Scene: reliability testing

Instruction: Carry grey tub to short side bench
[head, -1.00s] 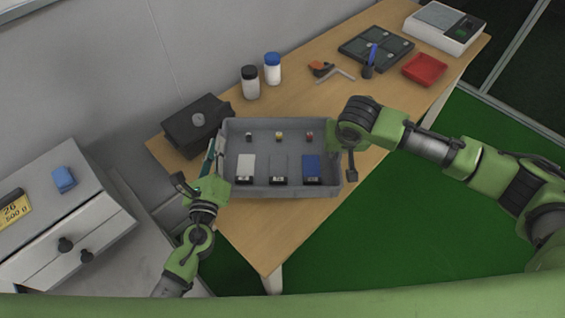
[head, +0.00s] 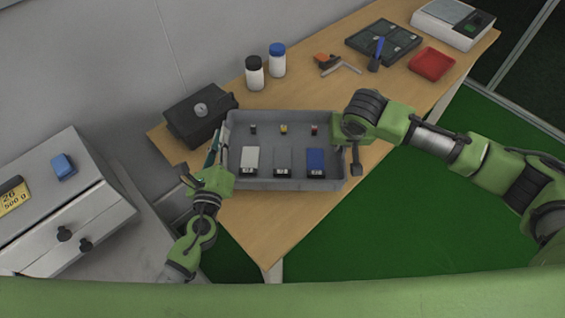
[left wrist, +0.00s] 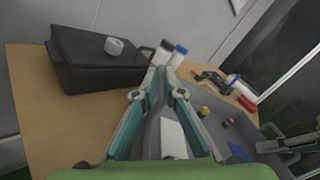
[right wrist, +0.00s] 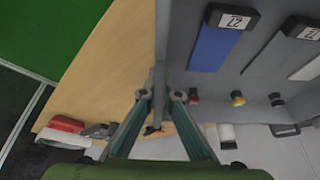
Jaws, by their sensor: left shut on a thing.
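The grey tub (head: 290,184) is at the left part of the wooden bench (head: 262,225), close to its front edge. I cannot tell whether its base touches the top. Inside are white, grey and blue blocks and three small capped pieces. My left gripper (head: 219,165) is shut on the tub's left wall; its fingers (left wrist: 158,95) straddle the rim in the left wrist view. My right gripper (head: 345,140) is at the right wall; its fingers (right wrist: 161,97) close on either side of that wall in the right wrist view. The right fingertips are hidden in the head view.
A black case (head: 195,125) stands just left of the tub. Two bottles (head: 265,68), a black tray (head: 383,42), a red tray (head: 432,64) and a scale (head: 453,22) stand farther back. A drawer cabinet (head: 65,215) is at the left. Green floor (head: 400,230) lies open in front.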

